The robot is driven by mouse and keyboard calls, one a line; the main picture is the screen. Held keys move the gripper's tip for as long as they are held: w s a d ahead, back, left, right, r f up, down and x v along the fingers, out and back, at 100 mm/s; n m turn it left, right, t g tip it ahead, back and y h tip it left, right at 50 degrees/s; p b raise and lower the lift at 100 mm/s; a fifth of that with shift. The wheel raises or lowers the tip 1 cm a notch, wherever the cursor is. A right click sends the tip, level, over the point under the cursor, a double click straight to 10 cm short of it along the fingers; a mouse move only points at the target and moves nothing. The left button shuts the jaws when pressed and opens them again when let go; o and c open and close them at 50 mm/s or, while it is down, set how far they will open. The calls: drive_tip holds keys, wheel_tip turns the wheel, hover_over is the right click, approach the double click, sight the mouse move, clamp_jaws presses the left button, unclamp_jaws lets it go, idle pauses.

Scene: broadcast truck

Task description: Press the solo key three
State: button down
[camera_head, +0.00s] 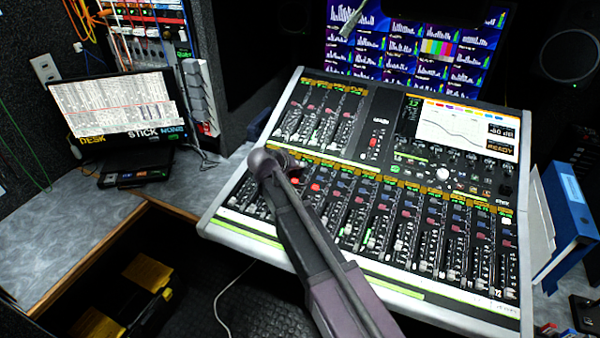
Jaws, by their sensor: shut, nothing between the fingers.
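The mixing console (240,228) stands tilted toward me, with channel strips, faders and rows of small keys. Small red keys or caps (317,187) show just right of my arm, and blue and red ones run along the strips farther right. The lettering is too small to tell which one is solo key three. My arm (320,250) reaches up from the bottom across the left-centre strips and hides part of them. Its rounded far joint (264,163) is over the console's left part. I cannot make out my gripper's fingers or any contact with a key.
A screen with a curve (468,128) is at the console's upper right. Monitors (400,50) stand behind it. A laptop (118,108) sits on the grey desk (60,225) at left. A blue binder (570,210) stands close to the console's right edge.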

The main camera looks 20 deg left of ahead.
sight(297, 178)
drive_tip(key=shift+w+f+b, duration=0.15)
drive_tip(key=shift+f+b, duration=0.65)
drive_tip(key=shift+f, duration=0.1)
idle(0.9)
drive_tip(key=shift+r, duration=0.15)
drive_tip(key=shift+r+p, duration=0.8)
drive_tip(key=shift+p, duration=0.15)
wheel_tip(297, 178, up, 6)
drive_tip(key=s+p, duration=0.1)
drive_tip(key=p, duration=0.5)
idle(1.4)
